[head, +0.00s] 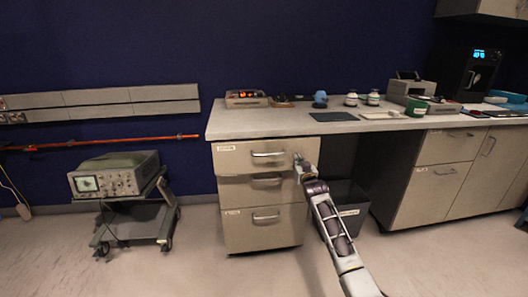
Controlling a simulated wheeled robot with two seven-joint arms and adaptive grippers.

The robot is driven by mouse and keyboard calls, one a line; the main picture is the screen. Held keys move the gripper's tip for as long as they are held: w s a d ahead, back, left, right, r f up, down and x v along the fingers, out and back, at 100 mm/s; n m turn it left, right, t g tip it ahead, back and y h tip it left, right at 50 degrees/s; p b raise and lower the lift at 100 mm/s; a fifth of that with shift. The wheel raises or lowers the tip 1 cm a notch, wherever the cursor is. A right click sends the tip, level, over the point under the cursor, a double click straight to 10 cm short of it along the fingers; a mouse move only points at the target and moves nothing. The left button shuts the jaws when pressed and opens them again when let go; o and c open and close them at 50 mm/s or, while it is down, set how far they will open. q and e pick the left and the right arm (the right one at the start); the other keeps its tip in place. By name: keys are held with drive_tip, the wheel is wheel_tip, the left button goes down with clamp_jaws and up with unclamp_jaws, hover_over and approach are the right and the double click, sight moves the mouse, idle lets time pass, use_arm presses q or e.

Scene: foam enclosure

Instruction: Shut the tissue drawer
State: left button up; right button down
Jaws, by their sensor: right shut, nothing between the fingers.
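A beige drawer cabinet (264,230) with three handled drawers stands under the left end of the counter. Its top drawer (236,160) looks wider than the ones below and seems to stick out some way. The middle drawer (234,190) and bottom drawer (238,232) look closer to flush. Small labels are on the fronts, too small to read, so I cannot tell which names tissue. My right gripper (299,163) is shut and empty, at the right end of the top drawer's front, right of its handle (268,154). I cannot tell whether it touches. My left gripper is out of view.
A dark bin (348,208) stands right of the cabinet, behind my right arm. The counter (262,124) holds several small items and devices. A cart with an oscilloscope (116,178) stands at left. The floor in front is clear.

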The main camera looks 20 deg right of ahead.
drive_tip(key=shift+b+x, duration=0.6)
drive_tip(key=shift+x, duration=1.2)
drive_tip(key=shift+s, duration=0.1)
drive_tip(key=p+v, duration=0.4)
drive_tip(key=v, duration=0.1)
drive_tip(key=shift+p, duration=0.4)
drive_tip(key=shift+s+a, duration=0.1)
drive_tip(key=v, duration=1.1)
drive_tip(key=shift+s, duration=0.35)
drive_tip(key=shift+a, duration=0.15)
idle(0.4)
